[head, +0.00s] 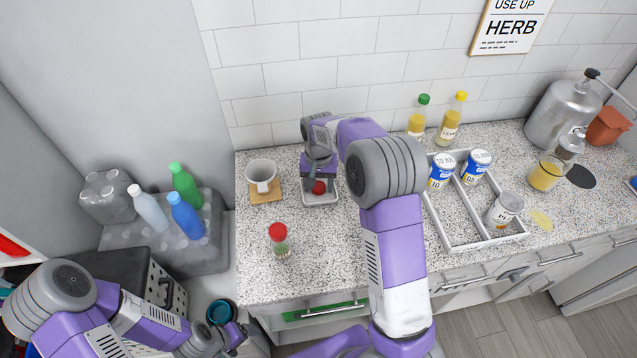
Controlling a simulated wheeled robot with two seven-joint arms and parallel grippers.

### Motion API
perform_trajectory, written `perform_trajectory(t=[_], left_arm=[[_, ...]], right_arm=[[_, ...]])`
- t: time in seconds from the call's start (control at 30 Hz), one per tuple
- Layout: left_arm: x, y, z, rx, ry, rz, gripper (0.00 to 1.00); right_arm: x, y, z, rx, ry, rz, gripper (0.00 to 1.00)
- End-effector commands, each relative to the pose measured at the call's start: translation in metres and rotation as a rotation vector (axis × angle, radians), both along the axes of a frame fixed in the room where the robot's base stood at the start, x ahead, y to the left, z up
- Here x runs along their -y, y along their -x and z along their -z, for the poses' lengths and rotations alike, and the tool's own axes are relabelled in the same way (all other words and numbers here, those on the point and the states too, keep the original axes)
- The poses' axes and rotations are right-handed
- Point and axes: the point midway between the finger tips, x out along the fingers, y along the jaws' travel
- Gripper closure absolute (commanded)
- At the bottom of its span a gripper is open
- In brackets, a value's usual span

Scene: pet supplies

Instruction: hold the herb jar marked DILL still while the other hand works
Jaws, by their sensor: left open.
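A small clear herb jar (279,243) with a red lid and green contents stands upright near the counter's front edge, left of centre. Its label is too small to read, so I cannot tell whether it says DILL. My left gripper (238,340) is open, low in front of the counter, apart from this jar. My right gripper (318,174) points down over a small white tray at the back. A round red thing (318,188) shows just beneath it, perhaps another lid. The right fingertips are partly hidden, so I cannot tell whether they grip it.
A divided white tray (457,238) holds several cans on the right. My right arm crosses the counter's middle. Counter around the jar is clear.

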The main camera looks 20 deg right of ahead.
Motion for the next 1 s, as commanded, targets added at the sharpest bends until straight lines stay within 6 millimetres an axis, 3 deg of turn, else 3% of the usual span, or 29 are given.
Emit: perform_trajectory(t=[0.43,0.8,1.0], left_arm=[[0.000,0.000,-0.003,0.000,0.000,0.000,0.16],[0.000,0.000,-0.019,0.000,0.000,0.000,0.16],[0.000,0.000,-0.024,0.000,0.000,0.000,0.16]], right_arm=[[0.000,-0.001,-0.010,0.004,0.000,0.000,0.33],[0.000,-0.001,-0.085,0.005,0.000,-0.001,0.33],[0.000,-0.001,-0.115,0.003,0.000,-0.001,0.33]])
